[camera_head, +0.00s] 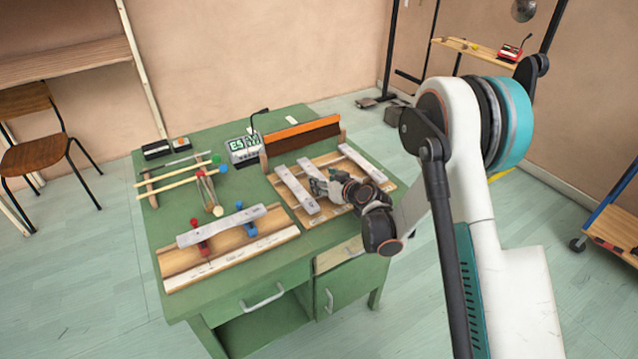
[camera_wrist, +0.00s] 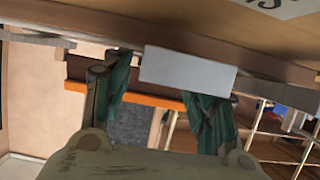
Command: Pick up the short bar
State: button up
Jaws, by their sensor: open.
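Pale metal bars lie on the wooden board on the right side of the green table. One long bar (camera_head: 296,189) lies left of my gripper (camera_head: 322,186) and another bar (camera_head: 362,163) lies at the back right. My gripper is low over the board between them, its jaws apart. In the wrist view, a short-looking pale grey bar (camera_wrist: 188,68) shows at the fingertips of my gripper (camera_wrist: 160,95), overlapping the right finger; I cannot tell if they touch. In the head view my gripper and arm hide most of that spot.
A long bar (camera_head: 222,225) lies across the left wooden board (camera_head: 190,270). A brown-and-orange upright panel (camera_head: 302,136) stands behind the right board. Mallets (camera_head: 175,184), a digital display (camera_head: 243,147) and a black box (camera_head: 157,149) occupy the table's back left.

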jog(key=shift+w+a+f, duration=0.2)
jog(key=shift+w+a, duration=0.05)
jog(key=shift+w, duration=0.2)
jog(key=shift+r, duration=0.1)
grip_shut()
jog(key=shift+r, duration=0.15)
